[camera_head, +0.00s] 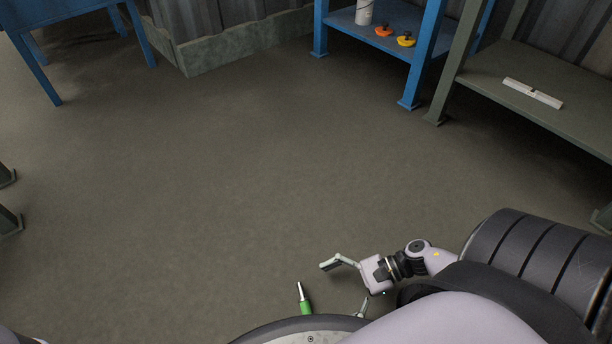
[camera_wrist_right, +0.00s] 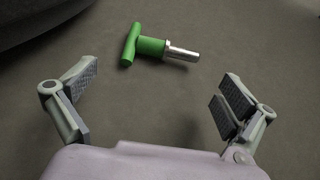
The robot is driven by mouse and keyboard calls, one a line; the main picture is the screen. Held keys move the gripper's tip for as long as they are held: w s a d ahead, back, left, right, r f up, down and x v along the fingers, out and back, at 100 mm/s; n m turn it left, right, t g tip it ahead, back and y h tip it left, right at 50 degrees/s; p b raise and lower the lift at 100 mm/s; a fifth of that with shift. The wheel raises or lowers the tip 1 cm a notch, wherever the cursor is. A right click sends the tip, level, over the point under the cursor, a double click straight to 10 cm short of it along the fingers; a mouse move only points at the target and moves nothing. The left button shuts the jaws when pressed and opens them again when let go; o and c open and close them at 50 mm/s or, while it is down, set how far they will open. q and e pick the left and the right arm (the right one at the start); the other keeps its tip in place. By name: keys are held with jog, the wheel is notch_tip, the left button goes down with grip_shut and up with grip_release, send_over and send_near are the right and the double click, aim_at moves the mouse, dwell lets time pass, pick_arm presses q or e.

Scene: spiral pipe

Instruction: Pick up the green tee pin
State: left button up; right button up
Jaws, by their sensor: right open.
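The green tee pin (camera_head: 305,303) lies on the floor near the bottom of the head view, its metal tip pointing up the picture. Its lower end sits close to the rim of my base. In the right wrist view the tee pin (camera_wrist_right: 150,46) lies beyond the fingertips, with its green T handle to the left and its silver tip to the right. My right gripper (camera_head: 343,287) is open and empty, to the right of the pin in the head view. In the wrist view the open right gripper (camera_wrist_right: 156,92) has only bare floor between its fingers. My left gripper is not in view.
A blue shelf (camera_head: 345,18) at the back holds a white bucket (camera_head: 364,11), an orange item (camera_head: 384,31) and a yellow item (camera_head: 406,41). A green-grey shelf (camera_head: 490,62) holds a white bar (camera_head: 532,93). The floor in the middle is clear.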

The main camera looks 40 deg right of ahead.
aim_at(309, 301)
jog(key=b+x, duration=0.2)
jog(key=x, duration=0.1)
jog(key=shift+w+a+f, duration=0.2)
jog(key=shift+w, duration=0.05)
jog(key=shift+w+a, duration=0.1)
jog(key=shift+a, duration=0.25)
jog(key=shift+c, duration=0.6)
